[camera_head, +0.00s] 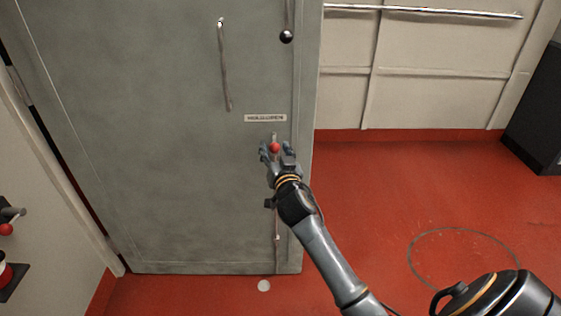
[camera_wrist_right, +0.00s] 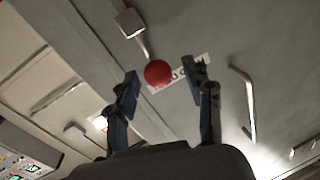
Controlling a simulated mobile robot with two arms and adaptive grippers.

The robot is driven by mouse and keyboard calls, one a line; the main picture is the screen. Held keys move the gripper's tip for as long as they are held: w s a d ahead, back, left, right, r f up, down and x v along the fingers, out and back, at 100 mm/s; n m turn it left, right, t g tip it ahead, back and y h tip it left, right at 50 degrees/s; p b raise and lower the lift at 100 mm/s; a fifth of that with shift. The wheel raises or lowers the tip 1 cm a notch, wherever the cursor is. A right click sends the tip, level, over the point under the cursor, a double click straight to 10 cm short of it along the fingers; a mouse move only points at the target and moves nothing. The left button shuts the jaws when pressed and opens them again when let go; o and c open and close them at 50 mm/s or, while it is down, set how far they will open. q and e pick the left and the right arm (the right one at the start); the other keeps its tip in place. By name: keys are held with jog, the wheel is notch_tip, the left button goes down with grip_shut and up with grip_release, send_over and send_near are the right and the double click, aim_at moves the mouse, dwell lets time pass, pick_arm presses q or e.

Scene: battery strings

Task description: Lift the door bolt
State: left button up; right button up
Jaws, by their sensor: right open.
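The grey door (camera_head: 160,130) fills the left and middle of the head view. The bolt's red ball knob (camera_head: 275,147) sits near its right edge, just below a small white label plate (camera_head: 265,118). My right gripper (camera_head: 277,151) is at the knob. In the right wrist view, the red knob (camera_wrist_right: 158,73) shows between and beyond the open fingertips of my right gripper (camera_wrist_right: 163,78). I cannot tell whether either finger touches it. A short metal stem (camera_wrist_right: 143,46) leads from the knob to a bracket. The lower bolt rod is partly hidden by my arm. My left gripper is out of view.
A long curved handle (camera_head: 224,65) and a black ball knob (camera_head: 286,36) are higher on the door. A metal rail (camera_head: 430,11) runs along the back wall. Red floor (camera_head: 400,190) is clear at right; a dark cabinet (camera_head: 540,110) stands at the right edge.

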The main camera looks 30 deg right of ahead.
jog(key=v, duration=1)
jog(key=shift+s, duration=0.2)
jog(key=shift+r, duration=0.1)
